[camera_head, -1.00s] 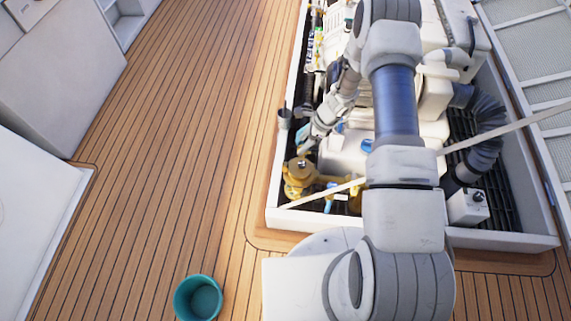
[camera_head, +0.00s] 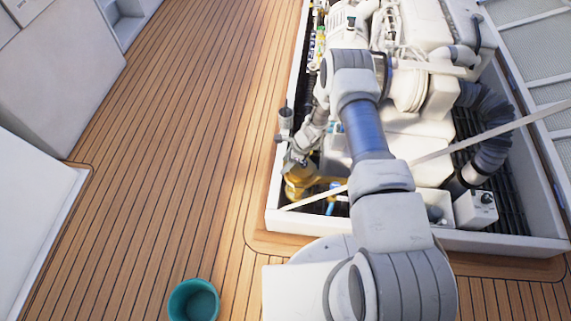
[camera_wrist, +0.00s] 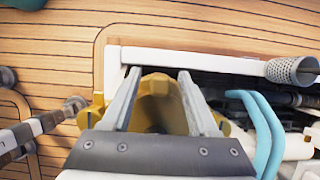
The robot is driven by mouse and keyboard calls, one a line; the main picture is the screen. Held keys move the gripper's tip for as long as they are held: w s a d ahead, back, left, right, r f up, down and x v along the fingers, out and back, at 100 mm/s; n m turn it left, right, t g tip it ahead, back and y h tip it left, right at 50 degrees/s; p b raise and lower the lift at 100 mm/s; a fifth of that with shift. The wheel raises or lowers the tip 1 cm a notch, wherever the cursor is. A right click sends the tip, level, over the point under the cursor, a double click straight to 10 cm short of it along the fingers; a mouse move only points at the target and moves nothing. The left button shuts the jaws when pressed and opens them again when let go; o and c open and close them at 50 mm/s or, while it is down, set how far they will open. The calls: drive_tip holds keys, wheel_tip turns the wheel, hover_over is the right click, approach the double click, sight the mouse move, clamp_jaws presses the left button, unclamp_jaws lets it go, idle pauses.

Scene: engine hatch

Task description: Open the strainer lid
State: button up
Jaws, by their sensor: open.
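The bronze-yellow strainer (camera_head: 300,188) stands in the front left corner of the engine hatch, partly covered by my gripper (camera_head: 300,160). In the wrist view, the strainer (camera_wrist: 157,108) shows between and below the two grey fingers of my gripper (camera_wrist: 158,76). The fingers are apart, one on each side of its rounded top. I cannot tell whether they touch it. The lid is not clearly distinct from the body here, and I see no gap under it.
A white hatch coaming (camera_head: 400,236) frames the engine bay. A perforated metal cylinder (camera_wrist: 291,71) is at the hatch edge, and blue hoses (camera_wrist: 268,128) run beside the strainer. A pale bar (camera_head: 455,147) crosses the hatch. A teal bucket (camera_head: 194,301) stands on open wooden deck.

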clamp_jaws()
idle(0.3)
idle(1.2)
